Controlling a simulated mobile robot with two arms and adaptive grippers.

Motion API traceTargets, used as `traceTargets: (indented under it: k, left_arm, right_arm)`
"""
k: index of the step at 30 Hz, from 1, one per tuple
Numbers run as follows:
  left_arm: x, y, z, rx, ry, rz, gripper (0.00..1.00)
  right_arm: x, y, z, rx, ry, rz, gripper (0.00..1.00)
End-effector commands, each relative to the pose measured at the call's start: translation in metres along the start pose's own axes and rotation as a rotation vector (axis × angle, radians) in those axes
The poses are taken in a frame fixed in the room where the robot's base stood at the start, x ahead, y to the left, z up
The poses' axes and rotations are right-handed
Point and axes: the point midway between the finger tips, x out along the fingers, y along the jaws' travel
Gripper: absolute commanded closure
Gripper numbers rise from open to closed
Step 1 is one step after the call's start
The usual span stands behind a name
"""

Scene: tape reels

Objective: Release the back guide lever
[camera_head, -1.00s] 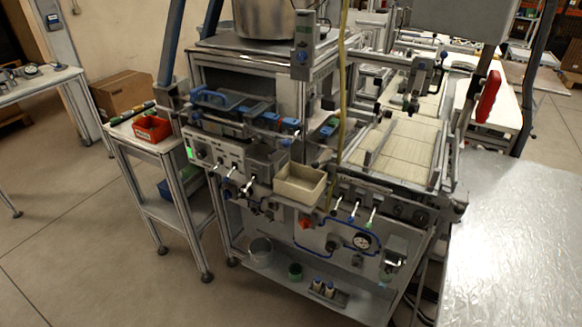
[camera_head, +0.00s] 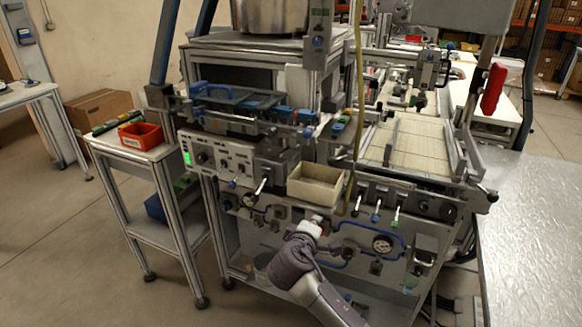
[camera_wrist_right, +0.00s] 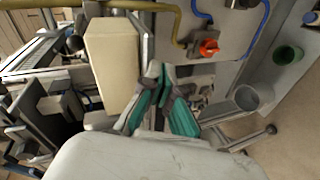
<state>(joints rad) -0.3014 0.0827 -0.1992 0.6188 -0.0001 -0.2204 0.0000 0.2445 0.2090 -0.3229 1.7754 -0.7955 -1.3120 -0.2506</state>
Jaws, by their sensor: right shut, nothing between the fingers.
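Another pale lever (camera_head: 262,187) is on the control panel to the left of the beige bin. I cannot tell which one is the back guide lever. My right gripper (camera_head: 314,227) is in front of the machine, below the beige bin and left of the lever row. In the right wrist view its teal-padded fingers (camera_wrist_right: 154,76) are together and empty, beside the bin. My left gripper is out of view.
The beige bin (camera_head: 317,184) sticks out from the machine front; it also fills part of the right wrist view (camera_wrist_right: 110,65). An orange knob (camera_wrist_right: 208,47) and a hose are close by. A gauge (camera_head: 382,243) is below the levers. A metal table (camera_head: 535,220) stands at right.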

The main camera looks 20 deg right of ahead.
Motion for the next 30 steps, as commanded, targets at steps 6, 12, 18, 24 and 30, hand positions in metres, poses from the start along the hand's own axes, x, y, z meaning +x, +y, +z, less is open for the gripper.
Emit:
traceTargets:
  k: [6,12,18,24,30]
  left_arm:
    - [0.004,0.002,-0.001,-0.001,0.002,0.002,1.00]
    - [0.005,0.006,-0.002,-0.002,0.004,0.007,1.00]
    - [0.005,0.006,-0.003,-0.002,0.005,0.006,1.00]
    - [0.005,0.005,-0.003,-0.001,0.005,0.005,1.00]
    - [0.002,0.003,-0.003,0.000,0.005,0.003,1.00]
  right_arm:
    - [0.006,0.066,-0.026,-0.045,-0.009,0.186,1.00]
    - [0.004,0.101,-0.039,-0.066,-0.021,0.287,1.00]
    - [0.004,0.107,-0.041,-0.071,-0.024,0.304,1.00]
    - [0.004,0.107,-0.041,-0.071,-0.024,0.303,1.00]
    - [0.022,0.114,-0.040,-0.074,-0.026,0.305,1.00]
